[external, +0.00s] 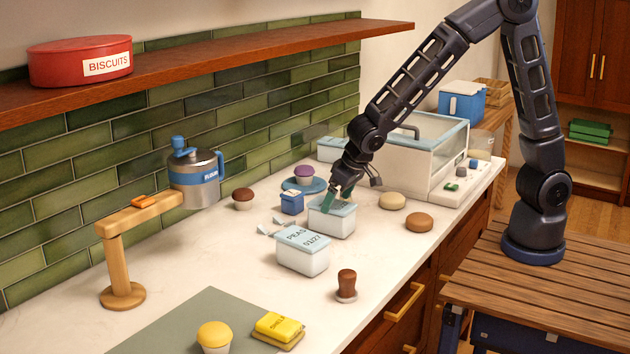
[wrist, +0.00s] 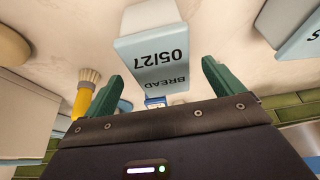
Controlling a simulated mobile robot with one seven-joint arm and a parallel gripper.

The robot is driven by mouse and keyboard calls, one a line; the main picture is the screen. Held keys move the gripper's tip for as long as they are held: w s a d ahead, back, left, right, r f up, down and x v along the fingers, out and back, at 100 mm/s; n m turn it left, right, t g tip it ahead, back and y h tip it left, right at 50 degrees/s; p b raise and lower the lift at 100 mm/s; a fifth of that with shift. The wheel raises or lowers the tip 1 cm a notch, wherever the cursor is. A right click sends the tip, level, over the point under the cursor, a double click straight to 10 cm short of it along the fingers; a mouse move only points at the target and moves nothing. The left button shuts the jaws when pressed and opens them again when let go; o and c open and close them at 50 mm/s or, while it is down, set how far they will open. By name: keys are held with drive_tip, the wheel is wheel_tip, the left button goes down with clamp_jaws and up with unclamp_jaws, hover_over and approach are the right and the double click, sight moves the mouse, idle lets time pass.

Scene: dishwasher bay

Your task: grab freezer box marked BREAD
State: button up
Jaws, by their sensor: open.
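The freezer box marked BREAD 05/27 (wrist: 152,48) has a pale blue lid and a white body. Its label is upside down in the wrist view. In the external view I take it to be the box (external: 332,222) under my gripper (external: 338,194), where its label cannot be read. My gripper (wrist: 160,76) is open, with its green fingers spread on either side of the BREAD lid. I cannot tell whether they touch it. A similar box marked PEAS 01/27 (external: 303,252) stands in front and to the left.
A small blue container (external: 292,202) stands close behind the BREAD box. Round buns (external: 391,201) lie to its right, near a white appliance (external: 412,165). A brown stopper-like item (external: 346,286) stands near the front edge. A yellow-handled brush (wrist: 84,95) shows beside the left finger.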

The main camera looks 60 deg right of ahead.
drive_tip(key=shift+w+x, duration=0.15)
drive_tip(key=shift+x, duration=1.15)
drive_tip(key=shift+w+x, duration=0.15)
drive_tip(key=shift+x, duration=1.15)
drive_tip(key=shift+f, duration=0.15)
drive_tip(key=shift+a, duration=0.1)
drive_tip(key=c, duration=1.3)
drive_tip(key=shift+c, duration=0.2)
